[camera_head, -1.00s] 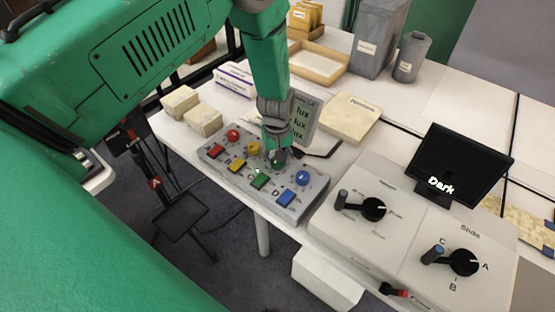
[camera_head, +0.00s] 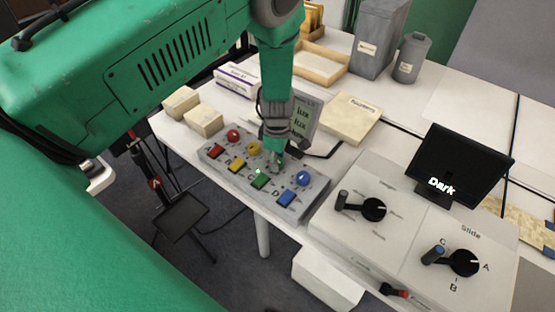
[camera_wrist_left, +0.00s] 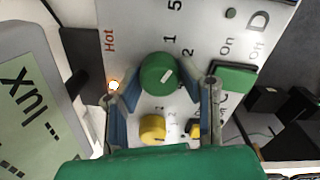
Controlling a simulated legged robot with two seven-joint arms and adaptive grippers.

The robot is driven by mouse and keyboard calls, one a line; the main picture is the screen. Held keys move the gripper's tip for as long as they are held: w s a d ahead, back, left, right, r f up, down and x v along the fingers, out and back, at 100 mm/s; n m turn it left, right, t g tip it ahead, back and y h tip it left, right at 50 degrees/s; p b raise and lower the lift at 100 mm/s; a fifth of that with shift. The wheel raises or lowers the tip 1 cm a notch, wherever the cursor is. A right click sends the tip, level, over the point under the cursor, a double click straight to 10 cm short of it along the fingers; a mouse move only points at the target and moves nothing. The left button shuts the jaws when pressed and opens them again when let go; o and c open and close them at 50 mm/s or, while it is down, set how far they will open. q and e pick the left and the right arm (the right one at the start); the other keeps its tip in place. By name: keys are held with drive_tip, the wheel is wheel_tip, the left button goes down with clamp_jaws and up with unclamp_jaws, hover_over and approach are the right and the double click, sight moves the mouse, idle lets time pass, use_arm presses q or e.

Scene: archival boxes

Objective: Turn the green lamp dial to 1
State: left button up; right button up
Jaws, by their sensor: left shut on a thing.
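The grey control panel (camera_head: 317,190) on the table carries red, yellow, green and blue dials with a coloured button each. My left gripper (camera_head: 277,160) reaches down onto the green lamp dial and hides most of it in the head view. In the left wrist view the green dial (camera_wrist_left: 157,73) sits between the two fingers of my left gripper (camera_wrist_left: 168,84), which are shut on it. The dial's white mark slants up and to the right, towards the printed 1 and 2; I cannot tell exactly which number it meets. My right gripper is not in view.
The yellow dial (camera_wrist_left: 152,128) and green button (camera_wrist_left: 235,79) sit close to the fingers. A lux display (camera_head: 306,118) stands just behind the panel. A console with black knobs (camera_head: 374,209) and a dark screen (camera_head: 462,165) stand at right. Pale boxes (camera_head: 204,120) lie at left.

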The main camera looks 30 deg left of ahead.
sight(279, 159)
use_arm(q)
drive_tip(key=shift+w+n, duration=0.1)
drive_tip(key=shift+n, duration=1.5)
drive_tip(key=o, duration=1.1)
drive_tip(key=shift+o, duration=0.2)
drive_tip(key=shift+w, duration=0.1)
drive_tip(key=shift+d, duration=0.1)
drive_tip(key=shift+r, duration=0.5)
wheel_tip(279, 159, up, 11)
